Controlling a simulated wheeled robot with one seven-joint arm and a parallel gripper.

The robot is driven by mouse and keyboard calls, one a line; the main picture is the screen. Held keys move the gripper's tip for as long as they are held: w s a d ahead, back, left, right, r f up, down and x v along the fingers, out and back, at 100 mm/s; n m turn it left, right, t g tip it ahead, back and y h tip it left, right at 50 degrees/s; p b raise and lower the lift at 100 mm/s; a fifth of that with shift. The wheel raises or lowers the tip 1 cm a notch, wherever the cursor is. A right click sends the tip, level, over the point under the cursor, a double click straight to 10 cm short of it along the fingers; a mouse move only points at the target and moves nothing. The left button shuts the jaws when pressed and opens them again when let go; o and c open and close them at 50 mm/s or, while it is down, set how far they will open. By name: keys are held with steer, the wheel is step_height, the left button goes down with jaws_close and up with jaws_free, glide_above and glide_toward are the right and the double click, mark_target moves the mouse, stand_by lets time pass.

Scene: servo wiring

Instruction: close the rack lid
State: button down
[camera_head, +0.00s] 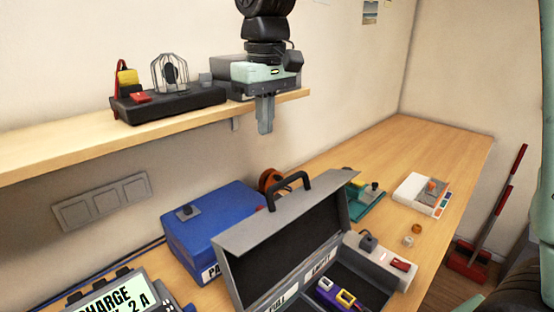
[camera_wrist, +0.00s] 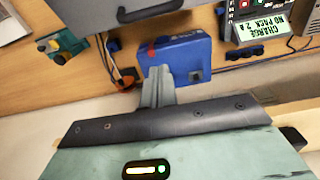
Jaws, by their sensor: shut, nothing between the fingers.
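The grey rack case stands on the bench at the lower middle of the head view. Its lid (camera_head: 285,232) is raised, tilted back, with a black handle (camera_head: 290,192) on its upper edge. The open inside (camera_head: 350,285) holds a purple pack with yellow parts (camera_head: 336,294), beside labels reading FULL and EMPTY. My gripper (camera_head: 265,130) hangs above and behind the lid, in front of the wall shelf, fingers pointing down, shut and empty. In the wrist view my gripper (camera_wrist: 157,90) shows in front of the blue box, apart from the dark handle (camera_wrist: 150,10) at the top edge.
A blue box (camera_head: 210,230) stands left of the lid. The wall shelf (camera_head: 60,146) carries a black tray (camera_head: 168,102). A display reading CHARGE (camera_head: 110,298) is at lower left. A white device (camera_head: 422,194) sits farther back; the bench's far end (camera_head: 430,145) is clear.

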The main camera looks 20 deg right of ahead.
steer(key=s+d+f+p, duration=0.1)
steer(key=s+f+p, duration=0.1)
steer(key=f, duration=0.6)
steer(key=shift+s+d, duration=0.2)
steer(key=shift+s, duration=0.55)
